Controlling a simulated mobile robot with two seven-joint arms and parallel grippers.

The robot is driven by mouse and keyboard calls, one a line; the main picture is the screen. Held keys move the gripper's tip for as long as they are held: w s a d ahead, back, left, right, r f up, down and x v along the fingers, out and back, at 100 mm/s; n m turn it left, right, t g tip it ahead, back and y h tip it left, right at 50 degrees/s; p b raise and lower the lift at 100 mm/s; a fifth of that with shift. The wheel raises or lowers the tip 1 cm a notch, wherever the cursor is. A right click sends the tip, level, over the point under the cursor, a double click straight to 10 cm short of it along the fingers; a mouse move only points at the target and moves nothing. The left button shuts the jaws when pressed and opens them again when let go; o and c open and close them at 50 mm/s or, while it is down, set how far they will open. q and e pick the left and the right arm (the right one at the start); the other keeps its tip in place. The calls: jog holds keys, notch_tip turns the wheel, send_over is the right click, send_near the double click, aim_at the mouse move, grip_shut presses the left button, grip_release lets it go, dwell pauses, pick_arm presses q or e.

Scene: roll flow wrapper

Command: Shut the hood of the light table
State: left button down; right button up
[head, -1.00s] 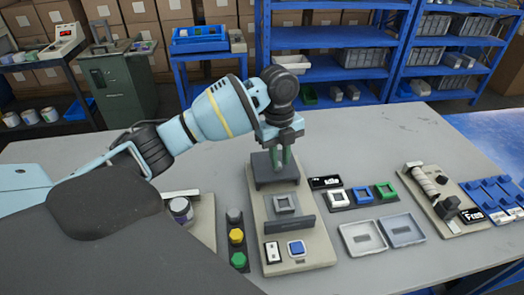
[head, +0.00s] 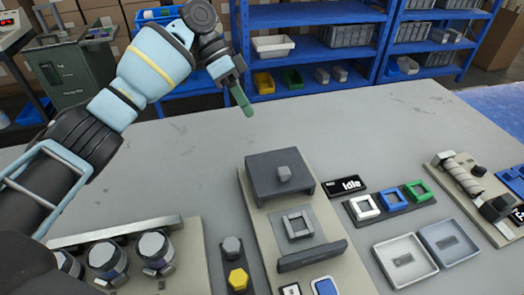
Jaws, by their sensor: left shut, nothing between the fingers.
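The light table is likely the long beige unit (head: 263,225) on the grey bench. A square grey frame (head: 309,231) sits uncovered in front of this cover, and a dark bar (head: 312,257) lies in front of the frame. My left gripper (head: 243,101) is above and behind the cover, apart from it. Its green fingers are together and hold nothing. My right gripper is not in view.
An "Idle" display (head: 349,185) and white, blue and green square frames (head: 391,199) are to the right. Two shallow trays (head: 405,260) lie nearer. Cylindrical jars (head: 155,250) are at lower left. The bench behind is clear; blue shelves (head: 325,75) stand beyond.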

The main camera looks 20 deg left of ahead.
pick_arm(q)
send_near(272, 168)
jog(key=d+f, duration=0.1)
jog(key=w+d+f, duration=0.1)
jog(key=d+f, duration=0.1)
jog(key=shift+w+f, duration=0.15)
jog(key=shift+w, duration=0.25)
jog(key=shift+s+d+f+p, duration=0.2)
jog(key=shift+s+d+p, duration=0.35)
jog(key=shift+s+d, duration=0.45)
jog(key=shift+s+d+f, duration=0.1)
jog(key=shift+s+d, duration=0.25)
jog(key=shift+s, duration=0.35)
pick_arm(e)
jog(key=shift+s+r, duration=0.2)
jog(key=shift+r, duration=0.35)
